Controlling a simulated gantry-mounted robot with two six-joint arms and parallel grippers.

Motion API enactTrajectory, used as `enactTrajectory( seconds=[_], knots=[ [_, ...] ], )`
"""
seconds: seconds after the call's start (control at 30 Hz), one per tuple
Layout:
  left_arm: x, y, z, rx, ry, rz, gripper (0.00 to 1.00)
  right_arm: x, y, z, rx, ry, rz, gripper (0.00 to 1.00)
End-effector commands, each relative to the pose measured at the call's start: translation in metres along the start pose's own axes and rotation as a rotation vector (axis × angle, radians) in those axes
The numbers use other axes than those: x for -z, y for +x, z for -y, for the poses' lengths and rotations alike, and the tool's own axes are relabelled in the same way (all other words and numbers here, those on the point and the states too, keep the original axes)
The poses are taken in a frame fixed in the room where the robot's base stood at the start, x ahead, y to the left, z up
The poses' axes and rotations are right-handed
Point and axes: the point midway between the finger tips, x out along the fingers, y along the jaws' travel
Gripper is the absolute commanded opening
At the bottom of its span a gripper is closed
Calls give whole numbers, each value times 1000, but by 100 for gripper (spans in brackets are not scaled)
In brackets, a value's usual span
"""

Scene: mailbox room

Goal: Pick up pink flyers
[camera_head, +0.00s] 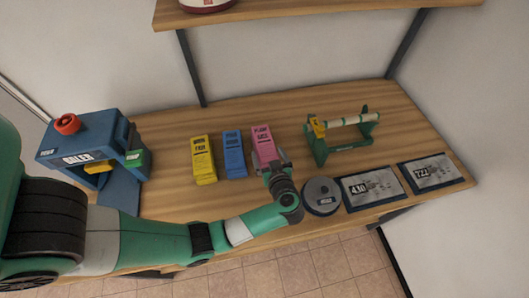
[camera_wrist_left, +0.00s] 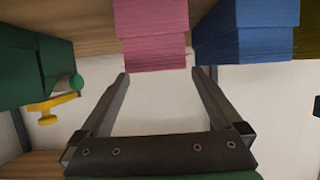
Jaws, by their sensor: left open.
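The pink flyers (camera_head: 262,141) stand as a stack on the wooden table, at the right end of a row of three stacks. In the left wrist view the pink stack (camera_wrist_left: 153,35) is at the top centre, just beyond the fingertips. My left gripper (camera_head: 277,166) is at the near end of the pink stack. Its two fingers (camera_wrist_left: 160,73) are spread, with nothing held between them in the wrist view. In the head view the gripper hides the stack's lower end. My right gripper is not in view.
A blue stack (camera_head: 234,153) and a yellow stack (camera_head: 203,159) stand left of the pink one. A blue baler (camera_head: 82,145) is at the far left. A green roll stand (camera_head: 320,148), a round grey device (camera_head: 321,193) and two dark panels (camera_head: 372,187) (camera_head: 432,174) are to the right.

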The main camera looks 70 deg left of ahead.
Motion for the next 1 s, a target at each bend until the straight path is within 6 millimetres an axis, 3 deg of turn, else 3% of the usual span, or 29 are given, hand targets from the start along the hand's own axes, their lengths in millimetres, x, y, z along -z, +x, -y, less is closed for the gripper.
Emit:
enactTrajectory(
  seconds=[0.1,0.27,0.6,0.83,1.0],
  knots=[
    [-1,16,0,2,-2,0,100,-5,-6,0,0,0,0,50],
    [0,19,-1,-1,-1,0,100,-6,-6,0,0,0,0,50],
    [0,68,-2,1,-1,0,100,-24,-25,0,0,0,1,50],
    [2,69,-2,-1,0,0,100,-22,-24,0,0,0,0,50],
    [2,69,-2,-1,0,0,71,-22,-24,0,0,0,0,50]
  ],
)
